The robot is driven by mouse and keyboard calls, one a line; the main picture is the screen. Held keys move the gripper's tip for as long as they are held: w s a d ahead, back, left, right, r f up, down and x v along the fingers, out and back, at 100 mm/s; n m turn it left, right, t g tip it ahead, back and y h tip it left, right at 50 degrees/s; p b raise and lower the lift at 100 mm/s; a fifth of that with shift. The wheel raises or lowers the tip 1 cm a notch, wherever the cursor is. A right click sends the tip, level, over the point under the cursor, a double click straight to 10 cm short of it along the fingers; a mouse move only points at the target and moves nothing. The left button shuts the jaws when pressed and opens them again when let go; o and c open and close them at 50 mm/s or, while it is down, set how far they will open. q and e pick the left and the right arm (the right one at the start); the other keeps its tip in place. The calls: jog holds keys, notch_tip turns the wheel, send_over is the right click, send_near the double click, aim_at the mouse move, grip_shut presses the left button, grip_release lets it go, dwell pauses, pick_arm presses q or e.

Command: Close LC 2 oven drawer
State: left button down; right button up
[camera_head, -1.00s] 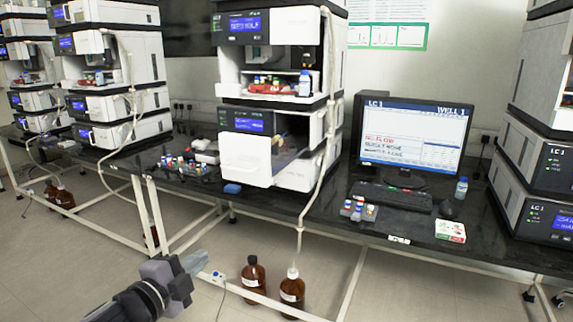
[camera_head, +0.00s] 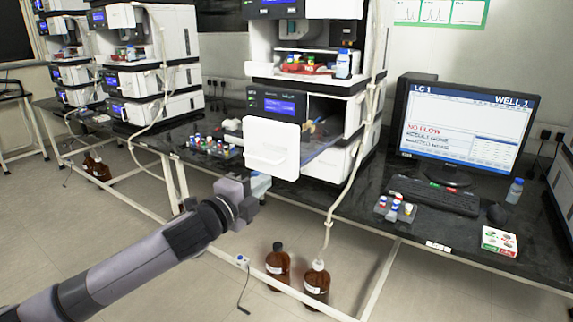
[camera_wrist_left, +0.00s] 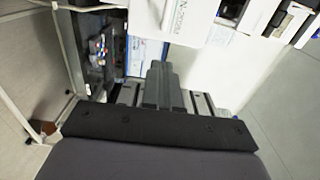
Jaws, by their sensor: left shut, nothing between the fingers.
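The oven drawer (camera_head: 271,148) has a white front panel with a handle recess. It stands pulled out from the lower module of the middle stack, with a clear-walled tray behind the panel. My left gripper (camera_head: 262,186) is just below and in front of the panel's lower left part. It is shut and empty; whether it touches the panel cannot be told. In the left wrist view the shut gripper (camera_wrist_left: 164,80) points toward a white panel with mirrored lettering (camera_wrist_left: 172,20). My right gripper is not in view.
A vial rack (camera_head: 212,147) lies on the black bench left of the drawer. Two brown bottles (camera_head: 278,262) stand on the floor below. A white tube (camera_head: 352,185) hangs right of the drawer. A monitor (camera_head: 465,127) and keyboard (camera_head: 433,195) are at right.

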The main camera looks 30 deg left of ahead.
aim_at(293, 161)
pick_arm(q)
jog(key=w, duration=0.6)
jog(key=w+p, duration=0.1)
jog(key=w, duration=0.2)
jog(key=shift+w+d, duration=0.4)
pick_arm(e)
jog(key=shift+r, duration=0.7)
